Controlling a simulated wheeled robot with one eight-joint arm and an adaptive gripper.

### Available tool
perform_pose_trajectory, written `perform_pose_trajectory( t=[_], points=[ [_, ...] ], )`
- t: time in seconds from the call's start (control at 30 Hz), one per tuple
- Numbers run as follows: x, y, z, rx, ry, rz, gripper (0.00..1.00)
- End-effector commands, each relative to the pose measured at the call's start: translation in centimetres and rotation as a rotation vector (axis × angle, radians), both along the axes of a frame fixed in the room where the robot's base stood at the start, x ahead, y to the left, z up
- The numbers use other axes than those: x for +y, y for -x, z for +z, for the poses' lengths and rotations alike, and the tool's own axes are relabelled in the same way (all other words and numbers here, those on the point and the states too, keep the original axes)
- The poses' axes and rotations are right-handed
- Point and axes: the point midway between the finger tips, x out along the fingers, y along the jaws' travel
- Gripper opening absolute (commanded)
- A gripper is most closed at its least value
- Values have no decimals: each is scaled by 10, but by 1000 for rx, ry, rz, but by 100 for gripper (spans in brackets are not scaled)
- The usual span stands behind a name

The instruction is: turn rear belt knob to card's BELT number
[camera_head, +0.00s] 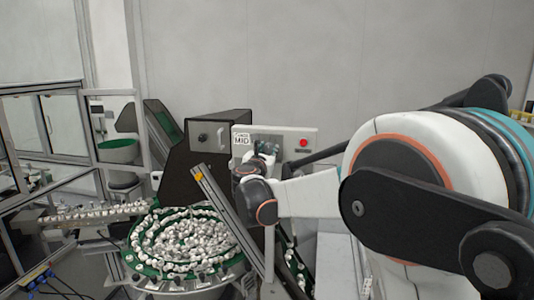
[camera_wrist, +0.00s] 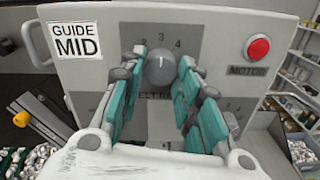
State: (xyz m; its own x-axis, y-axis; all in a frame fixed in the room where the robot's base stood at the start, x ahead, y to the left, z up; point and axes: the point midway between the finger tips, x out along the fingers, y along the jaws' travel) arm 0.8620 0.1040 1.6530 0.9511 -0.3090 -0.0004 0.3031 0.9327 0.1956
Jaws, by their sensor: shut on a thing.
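A grey round knob (camera_wrist: 160,68) sits on the light panel (camera_wrist: 100,80) in the wrist view, on a dark scale plate with the numbers 2, 3 and 4 showing above it. Part of a label reading "BELT" shows below it, the rest hidden by my fingers. My gripper (camera_wrist: 161,62) is shut on the knob, with teal-padded fingers on its left and right sides. The knob's pointer is not clear to me. A white card (camera_wrist: 77,40) at the panel's upper left reads "GUIDE MID"; no BELT number shows on it. In the head view my gripper (camera_head: 262,158) reaches the panel.
A red button (camera_wrist: 258,48) above a "MOTOR" label is right of the knob. Another scale with numbers shows lower right, partly hidden. A bowl feeder full of white caps (camera_head: 190,240) stands below left, with a slanted rail (camera_head: 222,205) near my arm.

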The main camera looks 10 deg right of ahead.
Motion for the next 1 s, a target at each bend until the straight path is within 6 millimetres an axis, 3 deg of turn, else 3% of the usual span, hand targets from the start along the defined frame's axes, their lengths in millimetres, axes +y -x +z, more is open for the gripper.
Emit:
perform_pose_trajectory(
  t=[0.37, 1.0],
  points=[
    [0, 0, -2, -23, -71, 0, 7],
    [1, 0, -1, -168, -517, 0, 7]
  ],
)
